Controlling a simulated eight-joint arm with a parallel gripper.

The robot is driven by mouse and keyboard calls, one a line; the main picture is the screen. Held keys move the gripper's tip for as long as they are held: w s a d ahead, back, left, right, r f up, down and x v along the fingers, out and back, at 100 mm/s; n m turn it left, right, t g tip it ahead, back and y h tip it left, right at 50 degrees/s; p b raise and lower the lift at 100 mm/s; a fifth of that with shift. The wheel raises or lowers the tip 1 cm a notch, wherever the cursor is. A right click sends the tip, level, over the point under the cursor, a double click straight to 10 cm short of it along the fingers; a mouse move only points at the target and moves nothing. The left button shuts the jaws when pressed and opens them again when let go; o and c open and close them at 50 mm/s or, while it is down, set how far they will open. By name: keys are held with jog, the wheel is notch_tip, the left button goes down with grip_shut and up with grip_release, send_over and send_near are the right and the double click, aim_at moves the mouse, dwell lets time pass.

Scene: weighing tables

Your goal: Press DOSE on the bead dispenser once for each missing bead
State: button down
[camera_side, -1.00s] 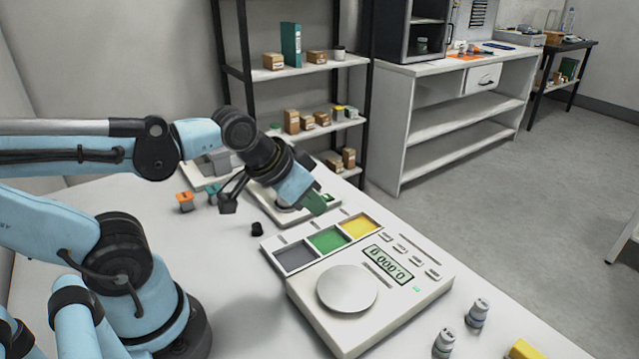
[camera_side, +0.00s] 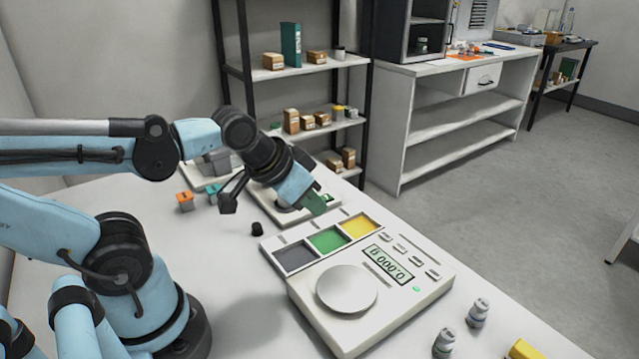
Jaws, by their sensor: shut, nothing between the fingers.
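My gripper (camera_side: 315,203) is shut and empty, its tip pointing down and to the right. It is over a pale, low device (camera_side: 262,207) behind the three-section tray, and it hides much of that device. I cannot read a DOSE label or make out single beads, so I cannot tell for sure which device is the bead dispenser. A grey block-shaped unit on a pale base (camera_side: 196,178) stands farther back, partly behind my arm.
A white scale (camera_side: 330,328) with a round pan (camera_side: 347,288) reads about 0.000 g. The tray (camera_side: 312,261) beside it has grey, green and yellow sections. Small bottles (camera_side: 477,313) (camera_side: 444,343), a black knob-like piece (camera_side: 257,229) and an orange-topped item (camera_side: 185,201) stand on the table.

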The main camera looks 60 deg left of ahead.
jog(key=shift+w, duration=0.1)
jog(key=m+t+y, duration=0.1)
jog(key=m+t, duration=0.1)
jog(key=m, duration=0.6)
send_over(326, 198)
jog(key=f, duration=0.1)
jog(key=shift+s+a+f, duration=0.1)
jog(key=shift+s+f, duration=0.05)
jog(key=shift+s, duration=0.2)
jog(key=shift+f, duration=0.1)
jog(key=shift+f, duration=4.3)
jog(key=shift+f, duration=0.1)
jog(key=shift+f, duration=0.3)
